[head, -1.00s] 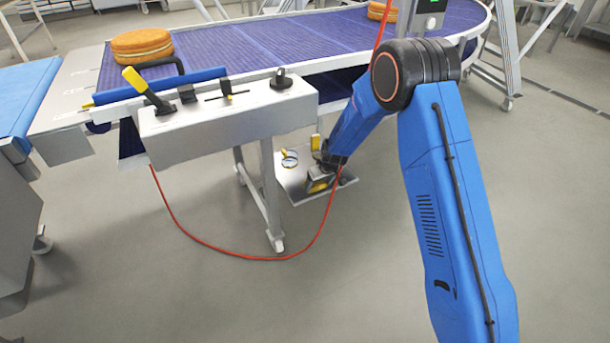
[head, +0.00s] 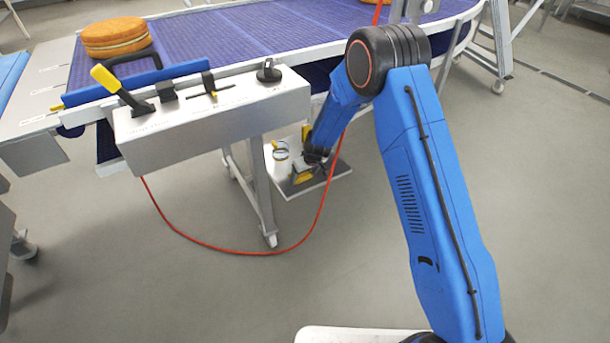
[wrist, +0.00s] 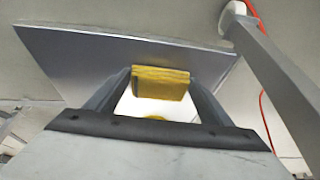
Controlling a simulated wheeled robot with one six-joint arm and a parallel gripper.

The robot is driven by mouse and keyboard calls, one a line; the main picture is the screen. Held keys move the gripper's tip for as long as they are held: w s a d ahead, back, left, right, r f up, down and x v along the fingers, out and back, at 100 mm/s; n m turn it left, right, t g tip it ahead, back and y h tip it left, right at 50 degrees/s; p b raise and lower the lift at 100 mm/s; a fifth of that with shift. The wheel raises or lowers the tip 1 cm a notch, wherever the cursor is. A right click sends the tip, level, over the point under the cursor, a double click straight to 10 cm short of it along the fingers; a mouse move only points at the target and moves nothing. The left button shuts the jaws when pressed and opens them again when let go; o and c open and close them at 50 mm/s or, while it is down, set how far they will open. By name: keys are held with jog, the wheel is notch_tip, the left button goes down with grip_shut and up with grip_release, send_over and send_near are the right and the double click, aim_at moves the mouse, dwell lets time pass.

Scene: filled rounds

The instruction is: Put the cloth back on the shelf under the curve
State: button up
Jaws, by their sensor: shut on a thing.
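The yellow folded cloth (wrist: 160,84) is between the two fingers of my gripper (wrist: 160,90) in the wrist view, with the fingers closed on its sides. In the head view the cloth (head: 303,178) is a small yellow patch at the end of my arm, by my gripper (head: 306,170). The shelf (head: 290,190) is a low metal plate under the conveyor curve. My gripper is over it in the picture. The shelf (wrist: 75,55) also fills the upper part of the wrist view behind the cloth. I cannot tell whether the cloth touches the shelf.
A small round item with yellow (head: 281,150) is on the shelf's left part. A conveyor leg (head: 262,195) stands left of the shelf. A red cable (head: 315,225) hangs in front. The control box (head: 215,115) and conveyor belt (head: 240,40) are above. The front floor is clear.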

jog(key=shift+f, duration=0.15)
jog(key=o, duration=1)
jog(key=s+d+r, duration=0.3)
jog(key=d+r, duration=0.1)
jog(key=r, duration=0.4)
jog(key=s+d+r+m, duration=0.1)
jog(key=s+d+r, duration=0.25)
jog(key=r, duration=0.55)
jog(key=s+d+r, duration=0.3)
jog(key=d+r, duration=0.1)
jog(key=r, duration=0.4)
jog(key=s+d+r+m, duration=0.2)
jog(key=s+d+r, duration=0.8)
jog(key=s+r, duration=0.2)
jog(key=s+d+r+m+h, duration=0.1)
jog(key=s+d, duration=0.3)
jog(key=s, duration=0.5)
jog(key=s+d+r+m, duration=0.1)
jog(key=s+d, duration=0.4)
jog(key=s, duration=0.5)
jog(key=s+d+r+m+t+h, duration=0.1)
jog(key=s+d+r, duration=0.2)
jog(key=s, duration=0.6)
jog(key=shift+s+d+m+h, duration=0.3)
jog(key=shift+d+m, duration=0.1)
jog(key=shift+d, duration=0.3)
